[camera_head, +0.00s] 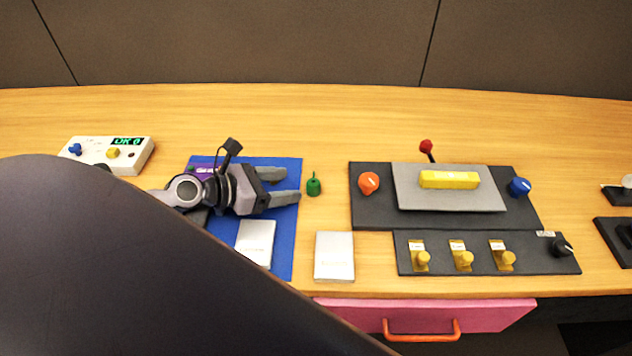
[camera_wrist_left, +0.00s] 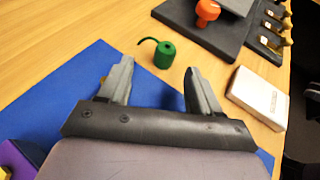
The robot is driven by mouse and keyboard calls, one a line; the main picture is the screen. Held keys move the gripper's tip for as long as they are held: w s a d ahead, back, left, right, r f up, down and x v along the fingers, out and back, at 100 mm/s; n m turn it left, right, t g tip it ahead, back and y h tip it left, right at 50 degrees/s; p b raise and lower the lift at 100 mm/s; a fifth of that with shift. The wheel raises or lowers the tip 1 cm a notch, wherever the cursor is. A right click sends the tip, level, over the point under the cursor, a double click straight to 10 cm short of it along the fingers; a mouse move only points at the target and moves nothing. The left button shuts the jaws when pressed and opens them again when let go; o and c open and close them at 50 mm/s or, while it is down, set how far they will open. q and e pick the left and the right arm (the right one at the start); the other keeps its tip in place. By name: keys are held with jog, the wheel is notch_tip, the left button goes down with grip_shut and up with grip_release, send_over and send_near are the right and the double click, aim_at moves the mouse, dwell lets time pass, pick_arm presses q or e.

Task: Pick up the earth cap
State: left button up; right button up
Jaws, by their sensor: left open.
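The earth cap looks to be the small green cylinder (camera_head: 314,186) with a thin curved green tail. It stands on the wooden table just right of the blue mat (camera_head: 283,240). In the left wrist view the green cap (camera_wrist_left: 164,55) sits ahead of my fingertips, with its tail curling to the left. My left gripper (camera_head: 286,186) is open and empty above the mat, its fingers pointing right toward the cap. The wrist view shows the two fingers (camera_wrist_left: 160,80) apart, with a gap between them and the cap. My right gripper is not in view.
A black panel (camera_head: 375,212) with an orange knob (camera_head: 369,183) stands right of the cap. A white box (camera_head: 334,257) lies in front of it; another white box (camera_head: 254,243) is on the mat. A white device (camera_head: 108,154) is at left. Table behind the cap is clear.

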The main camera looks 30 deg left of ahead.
aim_at(307, 185)
pick_arm(q)
jog(key=shift+d+x, duration=0.2)
jog(key=shift+x, duration=1.35)
jog(key=shift+d+x, duration=0.15)
jog(key=shift+x, duration=1.35)
jog(key=shift+s, duration=0.2)
jog(key=c, duration=1.1)
